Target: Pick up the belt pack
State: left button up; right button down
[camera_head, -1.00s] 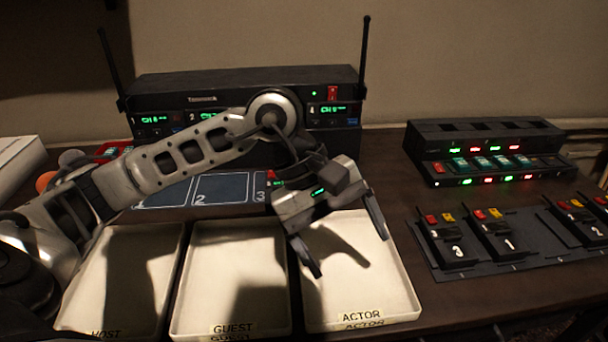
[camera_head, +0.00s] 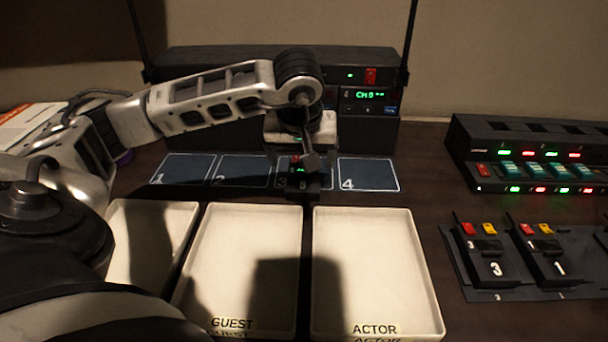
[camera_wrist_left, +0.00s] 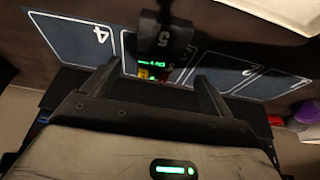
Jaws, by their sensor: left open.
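A small black belt pack (camera_head: 306,184) marked 5 is on the numbered mat at square 3, partly hidden by my left gripper in the head view. In the left wrist view the belt pack (camera_wrist_left: 168,38) shows a green display and red and yellow buttons. My left gripper (camera_head: 298,158) is over the mat. In the left wrist view its open fingers (camera_wrist_left: 158,82) point toward the pack, one to each side of its button end. I cannot tell whether they touch it. My right gripper is not in view.
Three pale trays stand in front of the mat, including the GUEST tray (camera_head: 262,222) and the ACTOR tray (camera_head: 385,222). A black receiver (camera_head: 205,68) with two antennas stands behind. Packs 3 (camera_head: 493,268) and 1 (camera_head: 557,267) sit in a holder at right, before a charger (camera_head: 535,130).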

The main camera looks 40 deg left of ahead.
pick_arm(q)
jog(key=shift+w+x, duration=0.15)
jog(key=shift+x, duration=1.2)
jog(key=shift+w+x, duration=0.15)
jog(key=shift+x, duration=1.25)
jog(key=shift+r, duration=0.15)
jog(key=c, duration=1.1)
